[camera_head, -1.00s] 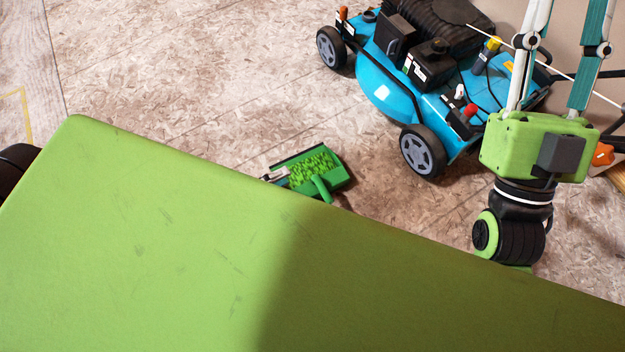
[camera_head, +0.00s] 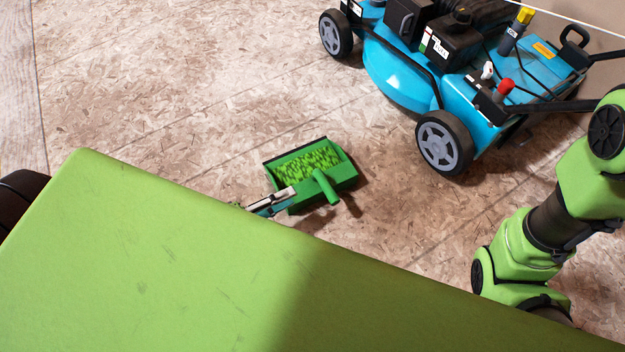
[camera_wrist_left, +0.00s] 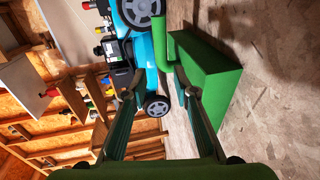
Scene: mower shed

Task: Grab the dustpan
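The green dustpan (camera_head: 310,170) lies on the floor past the edge of my green body, with bright green clippings in it. Its short green handle (camera_head: 326,188) sticks up toward me. The fingers of my left gripper (camera_head: 270,202) reach in at its near left side; the rest is hidden behind my body. In the left wrist view, the left gripper (camera_wrist_left: 162,88) is open, with its two fingers apart. The dustpan (camera_wrist_left: 207,85) is at the right there, and the right finger overlaps its side; I cannot tell whether they touch. My right gripper is out of view.
A blue lawn mower (camera_head: 440,75) stands behind and to the right of the dustpan, its near wheel (camera_head: 444,143) closest. Wooden shelves (camera_wrist_left: 60,130) show in the left wrist view. The floor left of the dustpan is clear.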

